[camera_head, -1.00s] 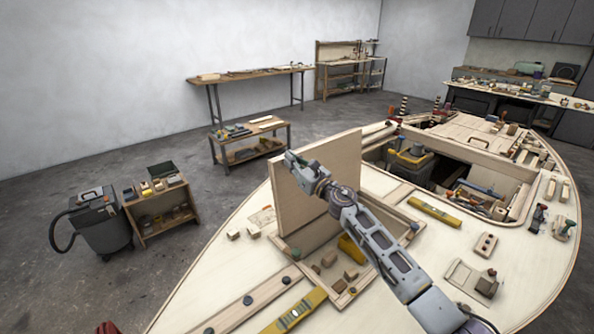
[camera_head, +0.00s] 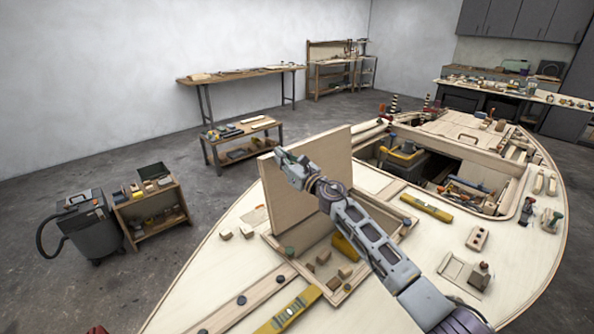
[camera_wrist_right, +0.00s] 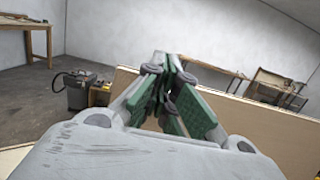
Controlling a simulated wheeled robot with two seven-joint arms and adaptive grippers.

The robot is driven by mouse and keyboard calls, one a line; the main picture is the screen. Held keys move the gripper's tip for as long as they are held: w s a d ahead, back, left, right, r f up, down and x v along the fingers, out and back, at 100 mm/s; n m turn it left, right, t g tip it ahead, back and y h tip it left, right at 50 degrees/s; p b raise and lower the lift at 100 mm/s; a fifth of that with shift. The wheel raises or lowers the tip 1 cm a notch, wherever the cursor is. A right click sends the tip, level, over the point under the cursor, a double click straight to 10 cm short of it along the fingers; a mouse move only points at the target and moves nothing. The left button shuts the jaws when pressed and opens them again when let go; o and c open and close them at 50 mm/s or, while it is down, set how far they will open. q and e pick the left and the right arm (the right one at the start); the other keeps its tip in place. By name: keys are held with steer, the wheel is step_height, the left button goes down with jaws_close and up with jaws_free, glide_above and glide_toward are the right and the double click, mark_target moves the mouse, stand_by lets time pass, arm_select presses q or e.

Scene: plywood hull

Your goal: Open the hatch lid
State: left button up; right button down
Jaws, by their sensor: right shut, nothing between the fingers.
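The hatch lid (camera_head: 338,160) is a flat plywood panel standing up steeply at the left edge of its framed opening in the deck. It also fills the lower right of the right wrist view (camera_wrist_right: 280,135). The opening's frame (camera_head: 352,290) surrounds a recess with small wood blocks and a yellow item inside. My right gripper (camera_head: 282,157) is at the upper part of the lid's near face, its fingers close to the lid's upper left; I cannot tell if they touch. Its fingers (camera_wrist_right: 168,75) are together and empty. My left gripper does not show.
A yellow level (camera_head: 290,311) and small blocks (camera_head: 236,232) lie on the deck near the opening. A larger open cockpit (camera_head: 440,170) with a bin and tools lies beyond. A vacuum (camera_head: 85,222) and low shelf (camera_head: 150,210) stand on the floor at left.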

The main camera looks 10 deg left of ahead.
steer(key=v, duration=1.1)
steer(key=shift+s+d, duration=0.15)
steer(key=shift+d, duration=0.1)
stand_by(0.4)
steer(key=shift+f, duration=0.1)
stand_by(0.4)
